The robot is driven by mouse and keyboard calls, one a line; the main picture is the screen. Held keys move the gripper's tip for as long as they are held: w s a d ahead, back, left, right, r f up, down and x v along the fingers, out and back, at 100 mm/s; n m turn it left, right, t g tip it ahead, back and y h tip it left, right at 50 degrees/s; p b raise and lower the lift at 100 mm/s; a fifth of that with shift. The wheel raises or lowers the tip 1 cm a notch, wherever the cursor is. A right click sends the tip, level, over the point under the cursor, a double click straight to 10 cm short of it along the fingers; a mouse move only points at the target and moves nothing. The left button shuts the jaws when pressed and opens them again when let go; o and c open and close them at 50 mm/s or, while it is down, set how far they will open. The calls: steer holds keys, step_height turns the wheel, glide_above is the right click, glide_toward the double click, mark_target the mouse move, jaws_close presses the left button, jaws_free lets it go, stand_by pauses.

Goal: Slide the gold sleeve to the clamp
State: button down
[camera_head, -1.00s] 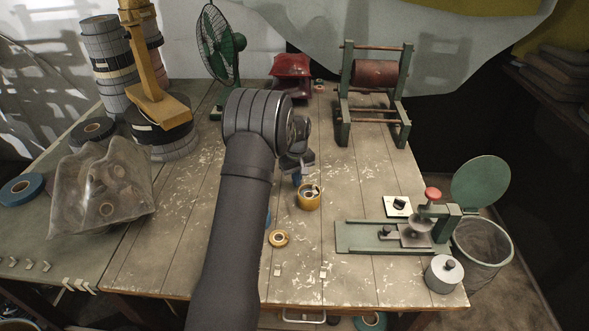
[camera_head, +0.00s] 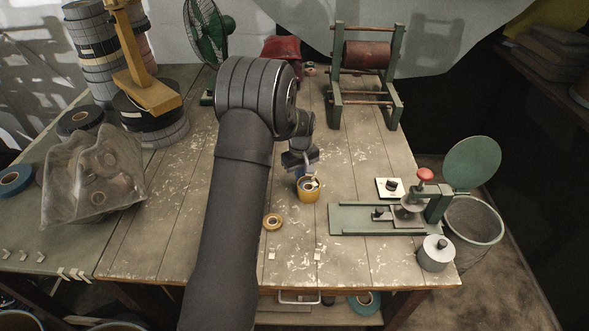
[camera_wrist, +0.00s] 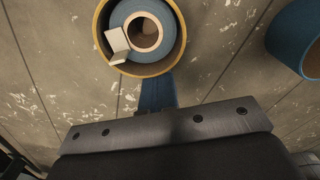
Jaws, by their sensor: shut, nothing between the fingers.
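The gold sleeve (camera_head: 309,195) stands upright on the worn wooden table, near the middle. In the wrist view the sleeve (camera_wrist: 101,30) is a gold ring around a blue roll (camera_wrist: 123,17) with a pale core and a pale tab. My gripper (camera_head: 304,172) is shut and empty, just behind the sleeve in the head view. Its blue fingertips (camera_wrist: 160,92) reach to the sleeve's rim in the wrist view; I cannot tell whether they touch. The green clamp fixture (camera_head: 350,219), with a red knob (camera_head: 425,174), lies to the right of the sleeve.
A blue roll (camera_wrist: 290,40) shows at the wrist view's right edge. A white switch plate (camera_head: 383,190) and grey weight (camera_head: 436,255) flank the fixture. The table between sleeve and fixture is clear.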

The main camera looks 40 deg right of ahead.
steer(key=shift+s+a, duration=0.1)
steer(key=shift+s, duration=0.35)
steer(key=w, duration=0.2)
steer(key=w+d, duration=0.1)
steer(key=w, duration=0.1)
step_height(320, 180, up, 10)
steer(key=shift+f, duration=0.1)
stand_by(0.4)
step_height(320, 180, down, 10)
steer(key=shift+r, duration=0.2)
steer(key=s, duration=0.2)
steer(key=s+a, duration=0.1)
steer(key=s, duration=0.1)
steer(key=shift+f, duration=0.1)
steer(key=shift+w+d, duration=0.15)
steer(key=shift+w, duration=0.35)
